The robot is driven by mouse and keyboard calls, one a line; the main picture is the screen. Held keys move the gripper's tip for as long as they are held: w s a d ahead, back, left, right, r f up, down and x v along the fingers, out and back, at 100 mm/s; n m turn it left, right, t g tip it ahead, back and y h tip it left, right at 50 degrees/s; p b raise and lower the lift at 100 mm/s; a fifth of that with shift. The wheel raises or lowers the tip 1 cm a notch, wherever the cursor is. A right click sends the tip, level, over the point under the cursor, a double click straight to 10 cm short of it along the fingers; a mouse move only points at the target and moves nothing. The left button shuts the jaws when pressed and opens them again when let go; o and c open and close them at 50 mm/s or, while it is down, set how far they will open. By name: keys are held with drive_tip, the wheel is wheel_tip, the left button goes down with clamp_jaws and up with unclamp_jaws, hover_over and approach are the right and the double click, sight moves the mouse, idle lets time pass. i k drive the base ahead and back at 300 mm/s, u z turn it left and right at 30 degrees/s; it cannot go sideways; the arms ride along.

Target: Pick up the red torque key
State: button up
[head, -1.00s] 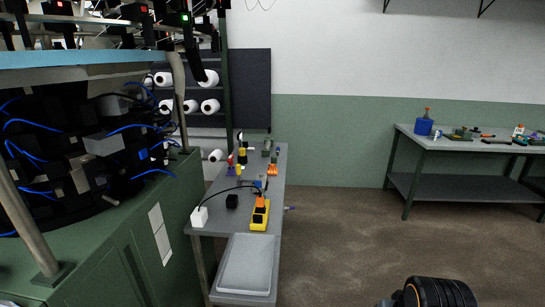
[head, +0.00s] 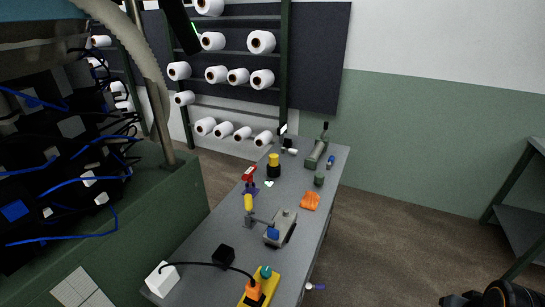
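A small red tool (head: 249,174) stands upright on a purple base (head: 250,189) at the left edge of the narrow grey table (head: 200,246). It is the only clearly red thing on this table and looks like the red torque key, but it is too small to be sure of its shape. Nothing covers it. My gripper is not in view. Only a black and orange part of my arm shows at the bottom right corner, well away from the table.
Near the red tool stand a black and yellow spool (head: 273,166), a yellow-topped tool (head: 248,207), a grey device (head: 281,228) and an orange piece (head: 310,201). A yellow box (head: 266,288) and cabled white block (head: 161,279) are nearer.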

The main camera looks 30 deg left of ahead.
sight(248, 175)
drive_tip(key=i, duration=2.8)
drive_tip(key=u, duration=4)
drive_tip(key=i, duration=0.5)
drive_tip(key=z, duration=0.05)
